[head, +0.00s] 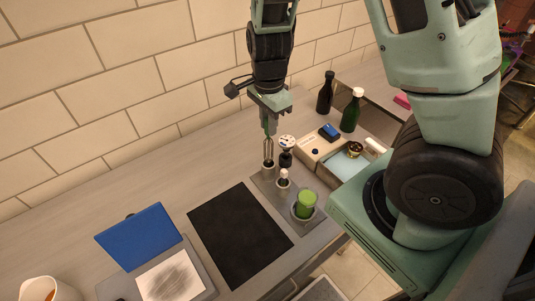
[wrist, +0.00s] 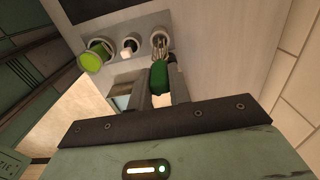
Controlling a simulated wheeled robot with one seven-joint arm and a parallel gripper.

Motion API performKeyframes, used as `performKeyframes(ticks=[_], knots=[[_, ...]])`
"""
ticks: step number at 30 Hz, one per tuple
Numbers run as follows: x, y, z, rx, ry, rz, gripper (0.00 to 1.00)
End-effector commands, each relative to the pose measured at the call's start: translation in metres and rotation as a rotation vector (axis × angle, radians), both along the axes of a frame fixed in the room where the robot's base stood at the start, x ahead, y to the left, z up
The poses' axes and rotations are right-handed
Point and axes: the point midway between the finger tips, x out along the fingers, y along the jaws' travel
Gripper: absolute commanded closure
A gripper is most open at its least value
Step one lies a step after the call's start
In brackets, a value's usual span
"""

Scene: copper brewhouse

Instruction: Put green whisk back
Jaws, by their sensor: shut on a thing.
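My gripper (head: 269,116) is shut on the green whisk (head: 268,148), holding it upright by its green handle. In the wrist view the handle (wrist: 159,78) sits between the fingers, with the wire loops (wrist: 160,46) beyond it. The wire end is at the mouth of a small metal holder (head: 268,169) at the back of a grey rack (head: 264,184). It overlaps this holder's rim (wrist: 163,31) in the wrist view too; how deep it reaches is hard to tell. A white-topped tool (head: 283,174) and a bright green item (head: 306,203) stand in the neighbouring holders.
A dark tool with a speckled top (head: 286,143) stands close right of the whisk. A cream box (head: 312,149), a dark bottle (head: 325,92) and a green bottle (head: 351,110) are further right. A black mat (head: 240,233) lies left of the rack. The tiled wall is behind.

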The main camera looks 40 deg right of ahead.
Motion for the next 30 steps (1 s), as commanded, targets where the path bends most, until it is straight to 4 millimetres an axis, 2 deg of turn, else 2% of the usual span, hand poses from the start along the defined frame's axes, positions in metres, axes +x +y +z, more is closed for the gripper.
performKeyframes(ticks=[1,7,15,28,29,30], knots=[[-0.001,-0.001,-0.010,-0.001,0.004,-0.002,1.00],[0.000,-0.001,-0.029,0.000,0.002,-0.001,1.00],[0.000,-0.001,-0.064,0.000,0.002,-0.001,1.00],[0.000,0.000,-0.071,0.000,0.000,0.000,1.00],[0.000,0.000,-0.070,0.000,0.000,0.001,0.73],[0.000,0.000,-0.069,0.000,0.000,0.001,0.61]])
